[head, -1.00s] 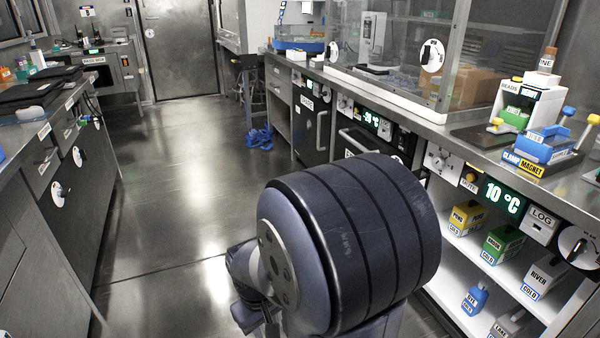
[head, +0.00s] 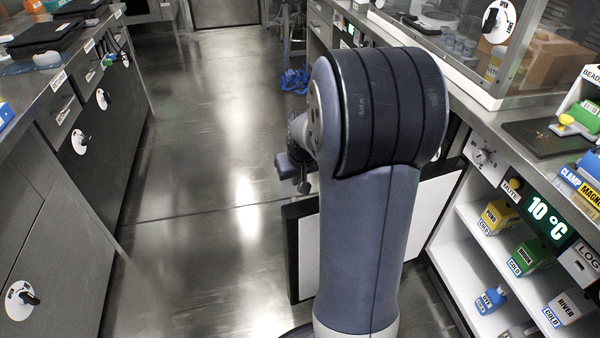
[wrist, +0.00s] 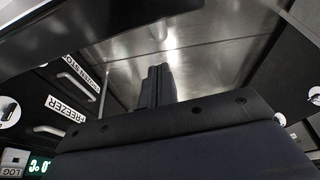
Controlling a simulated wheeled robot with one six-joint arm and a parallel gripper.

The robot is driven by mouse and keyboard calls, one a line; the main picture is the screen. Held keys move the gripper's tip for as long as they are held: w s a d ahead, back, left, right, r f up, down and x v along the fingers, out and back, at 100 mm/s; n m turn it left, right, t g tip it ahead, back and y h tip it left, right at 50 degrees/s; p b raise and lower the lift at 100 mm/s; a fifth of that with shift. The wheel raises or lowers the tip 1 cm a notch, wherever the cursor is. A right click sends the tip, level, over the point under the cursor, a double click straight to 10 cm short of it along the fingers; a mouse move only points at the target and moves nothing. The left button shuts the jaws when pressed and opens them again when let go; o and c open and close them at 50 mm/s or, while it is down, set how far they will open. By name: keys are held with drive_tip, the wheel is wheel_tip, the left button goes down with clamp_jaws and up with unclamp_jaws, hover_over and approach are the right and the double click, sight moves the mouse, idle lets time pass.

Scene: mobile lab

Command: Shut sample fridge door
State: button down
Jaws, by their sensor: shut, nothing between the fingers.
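The sample fridge, with a green 10 °C display (head: 551,217), stands open at the right of the head view, its white shelves (head: 470,252) exposed. Its door (head: 305,262), white inside with a dark edge, stands swung out into the aisle behind my arm. My arm hides the middle of the door. My gripper (head: 302,186) shows partly, left of my arm and near the door's upper left corner; I cannot tell if it touches. In the wrist view my gripper (wrist: 158,72) has its dark fingers together with nothing between them.
Labelled boxes, such as the yellow pond box (head: 497,217) and green brook box (head: 530,257), stand on the shelves. The counter (head: 490,135) runs above. Drawers (head: 60,110) line the left side. The floor (head: 200,190) between is clear. The wrist view shows a freezer label (wrist: 66,109).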

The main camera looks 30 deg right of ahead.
drive_tip(key=x, duration=0.2)
drive_tip(key=shift+f, duration=0.35)
drive_tip(key=shift+s+f+b, duration=0.15)
drive_tip(key=shift+s+b, duration=0.05)
drive_tip(key=shift+b, duration=0.2)
drive_tip(key=shift+s+a+b, duration=0.15)
drive_tip(key=shift+s, duration=0.7)
drive_tip(key=shift+s+a+b, duration=0.15)
drive_tip(key=shift+s, duration=0.7)
